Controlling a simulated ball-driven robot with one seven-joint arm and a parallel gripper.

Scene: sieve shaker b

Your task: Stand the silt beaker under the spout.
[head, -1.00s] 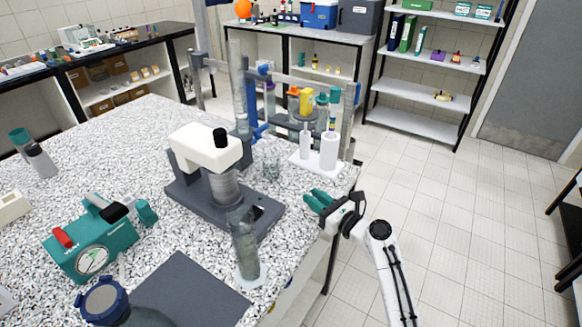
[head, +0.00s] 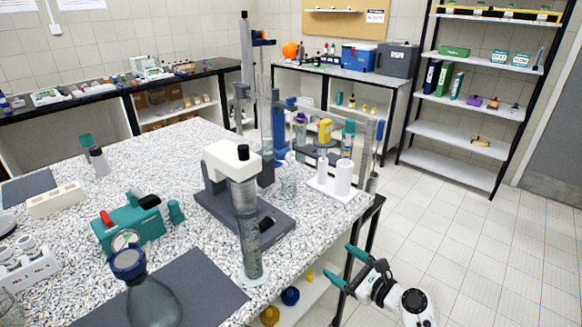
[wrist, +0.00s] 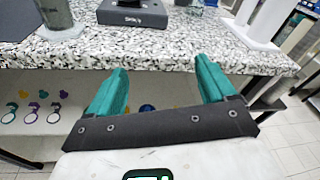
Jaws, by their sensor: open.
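The grey-based device (head: 285,222) with a white head (head: 226,157) stands on the speckled bench; its dark base also shows in the wrist view (wrist: 132,14). I cannot tell which part is the spout. A small clear beaker (head: 288,184) stands behind the base, but I cannot tell whether it is the silt beaker. A tall grey-filled cylinder (head: 248,232) stands upright in front; its foot shows in the wrist view (wrist: 57,16). My gripper (head: 345,267) is open and empty, off the bench's right edge. Its teal fingers (wrist: 160,76) point towards the bench front, apart from everything.
A white stand (head: 335,180) with upright cylinders is near the bench's right edge. A round flask (head: 150,295) and a teal gauge device (head: 130,226) stand at front left. The bench edge (wrist: 170,62) lies ahead of my gripper. Tiled floor (head: 465,240) at right is clear.

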